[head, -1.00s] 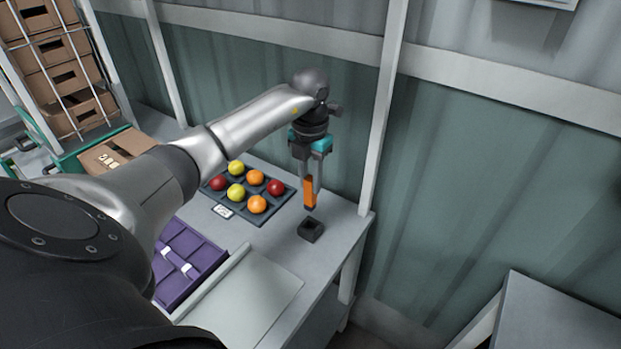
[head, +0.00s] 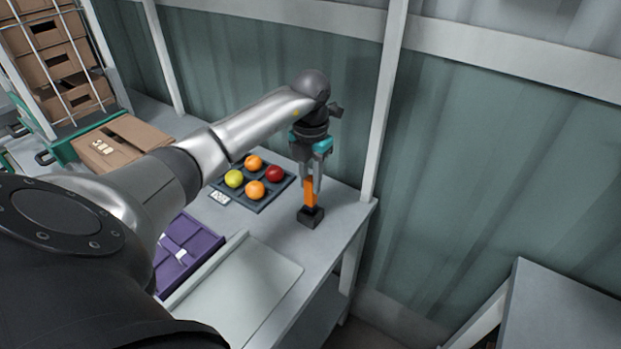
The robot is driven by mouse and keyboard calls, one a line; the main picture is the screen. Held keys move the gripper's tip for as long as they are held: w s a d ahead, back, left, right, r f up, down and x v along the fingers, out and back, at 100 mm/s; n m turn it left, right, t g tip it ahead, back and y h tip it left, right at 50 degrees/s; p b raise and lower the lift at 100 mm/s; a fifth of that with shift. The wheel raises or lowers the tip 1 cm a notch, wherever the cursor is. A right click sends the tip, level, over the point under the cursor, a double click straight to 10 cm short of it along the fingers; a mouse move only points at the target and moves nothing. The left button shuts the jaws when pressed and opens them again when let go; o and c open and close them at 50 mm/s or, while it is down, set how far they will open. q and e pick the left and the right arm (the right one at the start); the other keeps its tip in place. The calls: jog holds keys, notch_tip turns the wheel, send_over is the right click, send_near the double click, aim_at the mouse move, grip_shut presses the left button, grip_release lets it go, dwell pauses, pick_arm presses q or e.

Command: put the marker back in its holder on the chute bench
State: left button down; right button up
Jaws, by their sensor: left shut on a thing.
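The orange marker (head: 310,192) stands upright on the chute bench (head: 340,218), with its lower end in or right over the small black holder (head: 311,217); the exact depth is hidden by the holder's wall. My left gripper (head: 312,184) points straight down above the holder and is shut on the marker's upper part. My right gripper is not in view.
A purple crate (head: 190,262) and a pale sloped panel (head: 245,290) are nearer. A post (head: 386,100) and the green wall stand close behind. Cardboard boxes (head: 118,143) are at the left.

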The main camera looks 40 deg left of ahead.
aim_at(311, 191)
pick_arm(q)
jog(key=shift+f+b, duration=1.1)
jog(key=shift+f, duration=0.65)
dwell(0.7)
jog(key=c, duration=0.6)
grip_release()
jog(key=c, duration=0.3)
jog(key=shift+c, duration=0.2)
notch_tip(311, 191, up, 7)
jog(key=p, duration=0.6)
jog(key=shift+r, duration=0.1)
jog(key=shift+s, duration=0.1)
